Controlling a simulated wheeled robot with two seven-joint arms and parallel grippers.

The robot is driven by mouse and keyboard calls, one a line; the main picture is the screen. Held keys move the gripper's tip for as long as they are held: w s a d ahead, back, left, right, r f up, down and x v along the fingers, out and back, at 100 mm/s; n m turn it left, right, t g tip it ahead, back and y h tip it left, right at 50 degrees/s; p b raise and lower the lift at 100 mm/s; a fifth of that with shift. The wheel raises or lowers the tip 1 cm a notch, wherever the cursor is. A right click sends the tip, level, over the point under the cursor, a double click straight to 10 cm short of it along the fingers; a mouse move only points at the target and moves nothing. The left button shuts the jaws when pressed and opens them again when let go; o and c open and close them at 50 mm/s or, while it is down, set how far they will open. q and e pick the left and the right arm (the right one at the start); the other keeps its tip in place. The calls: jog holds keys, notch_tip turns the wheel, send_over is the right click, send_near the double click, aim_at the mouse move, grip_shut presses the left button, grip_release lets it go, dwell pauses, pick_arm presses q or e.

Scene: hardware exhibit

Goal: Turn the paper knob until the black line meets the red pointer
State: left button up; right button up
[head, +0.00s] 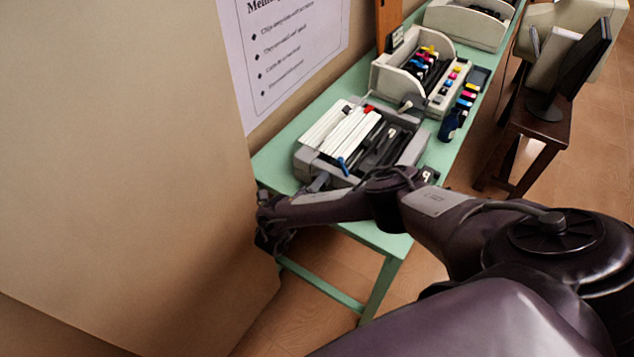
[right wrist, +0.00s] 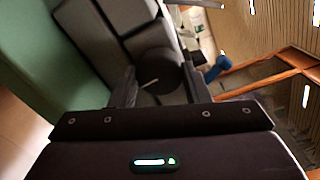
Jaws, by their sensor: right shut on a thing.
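The paper knob (right wrist: 158,72) is a dark round disc in the right wrist view. A short pale line shows on its face; I see no black line there. My right gripper (right wrist: 158,88) has a finger on each side of the knob and is shut on it. In the head view this gripper (head: 315,186) is at the near left end of the grey printer (head: 412,150), where my arm and hand mostly hide the knob. A small red piece (head: 368,108) shows on top of the printer; I cannot tell whether it is the pointer. My left gripper is out of view.
The printer stands on a narrow green table (head: 282,160) along a wall. A blue lever (head: 342,166) stands out at its near end. A second printer (head: 440,75) with coloured cartridges is farther back. A brown stool (head: 540,121) with a monitor is at the right.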

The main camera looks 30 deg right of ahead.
jog(key=shift+n+p, duration=0.35)
jog(key=shift+n, duration=1.95)
jog(key=o, duration=1)
jog(key=p+v, duration=0.2)
jog(key=v, duration=0.6)
